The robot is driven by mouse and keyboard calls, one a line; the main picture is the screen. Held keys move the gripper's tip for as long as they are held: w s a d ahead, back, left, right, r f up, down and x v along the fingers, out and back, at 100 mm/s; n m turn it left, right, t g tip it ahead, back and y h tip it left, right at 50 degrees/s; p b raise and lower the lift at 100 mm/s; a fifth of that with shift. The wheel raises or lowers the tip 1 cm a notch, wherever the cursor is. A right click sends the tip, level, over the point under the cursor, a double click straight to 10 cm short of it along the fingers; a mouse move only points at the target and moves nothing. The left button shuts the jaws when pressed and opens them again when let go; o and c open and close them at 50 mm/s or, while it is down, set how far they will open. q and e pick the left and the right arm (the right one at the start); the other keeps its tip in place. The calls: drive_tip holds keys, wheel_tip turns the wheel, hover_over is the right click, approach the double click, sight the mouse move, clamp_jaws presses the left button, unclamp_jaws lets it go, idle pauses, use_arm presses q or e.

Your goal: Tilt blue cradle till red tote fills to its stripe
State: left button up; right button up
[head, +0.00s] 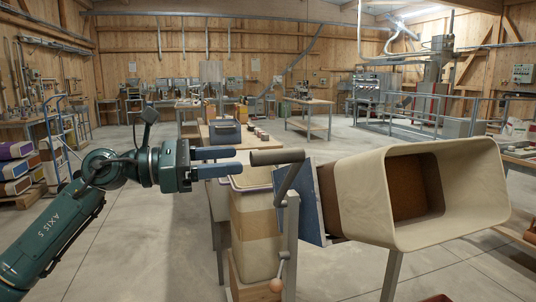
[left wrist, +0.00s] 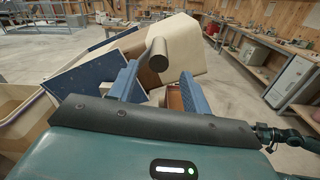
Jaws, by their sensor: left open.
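The blue cradle (head: 311,207) holds a large cream bin (head: 470,215) tipped on its side, its mouth facing right and toward me. Brown feed (head: 410,187) shows deep inside it. A dark handle bar (head: 277,157) sticks out left from the cradle. My left gripper (head: 239,162) is open and empty, its blue fingers pointing at the bar's end. In the left wrist view the bar (left wrist: 158,52) lies between and just beyond the fingertips (left wrist: 161,68). A small red patch (head: 437,298) shows at the bottom edge below the bin; I cannot tell if it is the red tote. No stripe shows.
A tall cream and tan container (head: 255,240) stands below my left gripper, beside the cradle's metal post (head: 291,240). A workbench (head: 232,140) stands behind. The floor at left is mostly clear.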

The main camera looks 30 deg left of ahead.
sight(269, 156)
use_arm(q)
drive_tip(key=p+x, duration=0.3)
drive_tip(key=x, duration=0.3)
drive_tip(key=shift+w+d+r, duration=0.15)
drive_tip(key=shift+w+r, duration=0.05)
drive_tip(key=shift+w, duration=0.1)
drive_tip(key=shift+f+p+x, duration=0.2)
drive_tip(key=shift+p+x, duration=0.3)
drive_tip(key=shift+x, duration=0.5)
clamp_jaws()
